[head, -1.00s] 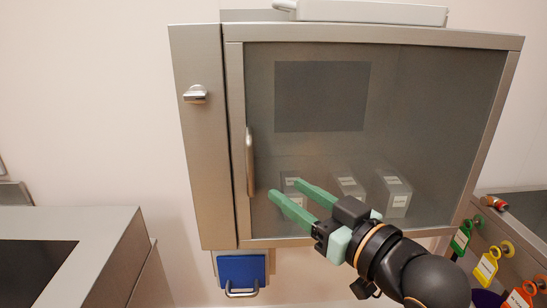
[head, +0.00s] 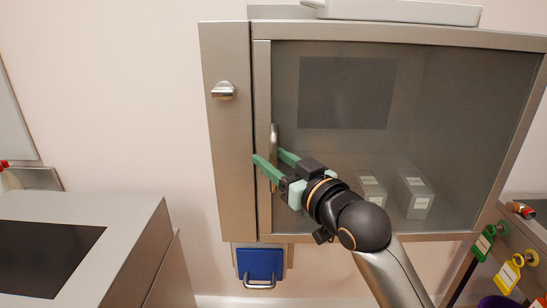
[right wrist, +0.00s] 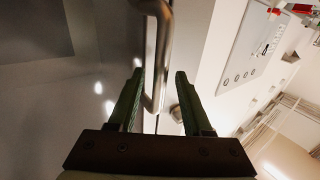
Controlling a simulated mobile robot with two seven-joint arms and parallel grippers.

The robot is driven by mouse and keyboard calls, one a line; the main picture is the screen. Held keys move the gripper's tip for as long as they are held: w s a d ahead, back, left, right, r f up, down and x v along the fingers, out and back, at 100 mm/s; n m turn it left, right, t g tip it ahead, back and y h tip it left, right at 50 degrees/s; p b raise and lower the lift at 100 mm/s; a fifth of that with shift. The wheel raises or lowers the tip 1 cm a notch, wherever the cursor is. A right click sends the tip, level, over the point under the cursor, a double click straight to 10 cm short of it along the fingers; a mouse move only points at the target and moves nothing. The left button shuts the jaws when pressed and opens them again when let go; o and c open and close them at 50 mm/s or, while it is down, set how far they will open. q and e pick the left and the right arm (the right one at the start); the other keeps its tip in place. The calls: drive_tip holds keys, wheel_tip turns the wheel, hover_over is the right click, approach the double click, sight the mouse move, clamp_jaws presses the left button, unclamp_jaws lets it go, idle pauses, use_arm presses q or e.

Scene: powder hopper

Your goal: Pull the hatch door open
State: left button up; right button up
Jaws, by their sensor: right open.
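The hatch door (head: 440,110) is a dark glass pane in a metal frame on a wall-mounted cabinet, and it looks shut. Its upright bar handle (head: 274,138) is on the left side of the frame. My right gripper (head: 268,156) is open at the lower part of the handle, with its green fingers pointing at the door. In the right wrist view the handle (right wrist: 163,40) runs down between the open fingers (right wrist: 160,75). I cannot tell whether a finger touches it. My left gripper is not in view.
A latch knob (head: 223,90) is on the panel left of the door. Pale labelled boxes (head: 413,198) stand behind the glass. A metal counter (head: 130,225) stands at left, and coloured tags (head: 507,275) hang at lower right.

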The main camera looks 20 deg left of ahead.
drive_tip(key=shift+w+a, duration=0.1)
drive_tip(key=shift+a, duration=0.05)
clamp_jaws()
idle(0.4)
idle(1.0)
